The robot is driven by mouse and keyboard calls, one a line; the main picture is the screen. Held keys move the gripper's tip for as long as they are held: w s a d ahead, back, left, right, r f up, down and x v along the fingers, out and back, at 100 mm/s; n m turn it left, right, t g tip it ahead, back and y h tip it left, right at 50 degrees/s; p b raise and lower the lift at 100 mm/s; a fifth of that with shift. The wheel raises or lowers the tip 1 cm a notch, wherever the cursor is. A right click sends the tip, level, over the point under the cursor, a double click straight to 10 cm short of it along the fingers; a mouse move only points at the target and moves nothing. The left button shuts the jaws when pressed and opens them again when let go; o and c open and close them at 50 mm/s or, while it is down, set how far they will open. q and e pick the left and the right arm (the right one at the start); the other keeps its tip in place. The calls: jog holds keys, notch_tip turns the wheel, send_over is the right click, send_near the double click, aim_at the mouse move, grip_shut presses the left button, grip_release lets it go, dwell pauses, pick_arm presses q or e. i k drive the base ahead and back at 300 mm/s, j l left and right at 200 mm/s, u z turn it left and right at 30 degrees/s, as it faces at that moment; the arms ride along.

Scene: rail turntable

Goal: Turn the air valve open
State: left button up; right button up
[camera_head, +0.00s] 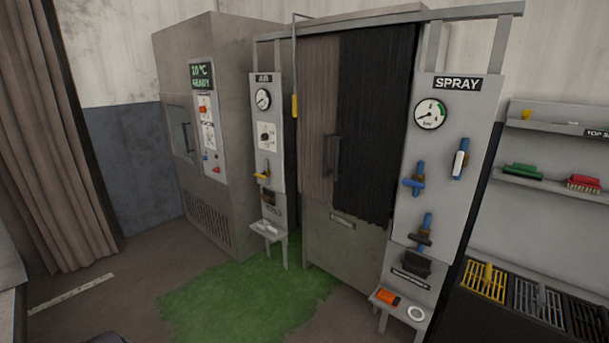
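The grey SPRAY panel (455,130) stands on the right with a round gauge (430,114) near its top. Below the gauge are a blue-handled valve (415,181), a second blue-handled valve (421,232) lower down, and a white-and-blue fitting (460,160) to the right. A narrower panel (265,105) left of the cabinet has a short sign too small to read surely, a gauge (263,99), a white dial box (267,136) and a yellow-handled fitting (262,176). I cannot tell which is the air valve or how it is set. Neither gripper is in view.
A cabinet with dark strip curtains (375,120) stands between the panels. A small shelf (400,310) below the SPRAY panel holds an orange item (388,297) and a white ring (416,314). A green mat (240,300) lies on open floor. Shelves with brushes (523,170) stand at right.

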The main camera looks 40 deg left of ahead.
aim_at(261, 175)
jog(key=u, duration=1.6)
